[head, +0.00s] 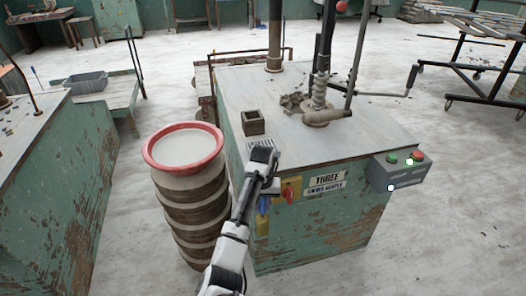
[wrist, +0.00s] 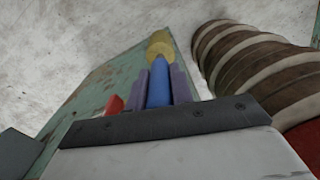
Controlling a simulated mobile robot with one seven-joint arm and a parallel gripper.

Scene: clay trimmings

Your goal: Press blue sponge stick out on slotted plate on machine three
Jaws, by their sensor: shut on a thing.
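My gripper (head: 266,190) is at the near left corner of machine three (head: 340,215), low beside its green side. It is shut on the blue sponge stick (head: 264,204), which hangs below it. In the wrist view the blue stick (wrist: 159,86) lies between my two fingers, its yellow sponge end (wrist: 160,45) pointing away from the gripper. The slotted plate (head: 258,146) is a pale ribbed piece on the machine's top, just behind my wrist and partly hidden by it.
A square clay box (head: 253,122) and clay scraps (head: 293,102) lie on the machine top. A red-rimmed drum stack (head: 184,150) stands close on the left. A red switch (head: 291,189) and a button box (head: 398,171) sit on the machine's front.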

